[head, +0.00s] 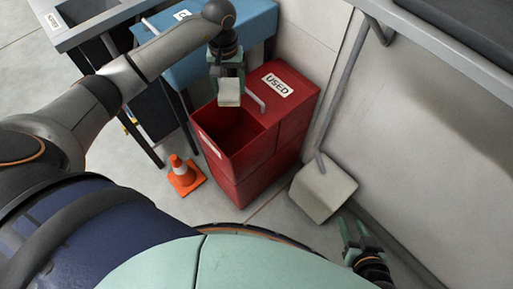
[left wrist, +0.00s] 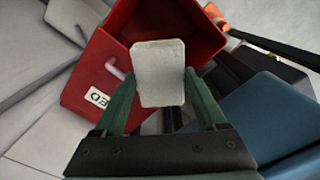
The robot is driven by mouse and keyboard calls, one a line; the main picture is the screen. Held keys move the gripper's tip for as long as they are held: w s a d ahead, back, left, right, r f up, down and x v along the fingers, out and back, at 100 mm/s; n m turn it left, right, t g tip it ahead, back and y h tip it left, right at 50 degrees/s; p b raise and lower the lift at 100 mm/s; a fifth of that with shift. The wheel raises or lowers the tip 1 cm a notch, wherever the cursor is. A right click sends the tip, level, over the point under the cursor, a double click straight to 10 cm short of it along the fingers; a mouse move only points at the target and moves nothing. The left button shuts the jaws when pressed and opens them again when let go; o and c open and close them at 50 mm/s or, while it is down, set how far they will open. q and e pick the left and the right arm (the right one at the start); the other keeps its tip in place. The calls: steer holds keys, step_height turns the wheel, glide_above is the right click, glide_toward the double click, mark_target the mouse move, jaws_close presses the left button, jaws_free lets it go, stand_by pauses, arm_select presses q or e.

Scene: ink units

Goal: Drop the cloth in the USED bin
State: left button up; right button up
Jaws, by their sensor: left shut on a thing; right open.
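The cloth (head: 230,93) is a small pale grey folded piece held in my left gripper (head: 229,84). It also shows in the left wrist view (left wrist: 159,72), between the two green fingers, and it hides part of the bin behind it. The USED bin (head: 264,147) is a red box with a white USED label on its top rear part and an open dark compartment at the front left. My left gripper is shut on the cloth above the bin, over the back of the opening. My right gripper (head: 362,240) is open and empty at the lower right.
An orange cone (head: 183,176) stands left of the bin. A blue-topped table (head: 215,50) stands behind it. A pale block (head: 323,188) sits on the floor to the right of the bin, by the wall. A grey-framed trolley (head: 84,35) is at the top left.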

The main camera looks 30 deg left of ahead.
arm_select(q)
steer(key=shift+f+b, duration=1.25)
steer(key=shift+f, duration=1.15)
steer(key=o, duration=1.1)
steer(key=shift+o, duration=0.2)
steer(key=shift+r, duration=0.1)
step_height(320, 180, up, 11)
steer(key=shift+r+p, duration=0.1)
steer(key=shift+p, duration=0.7)
steer(key=shift+r, duration=0.6)
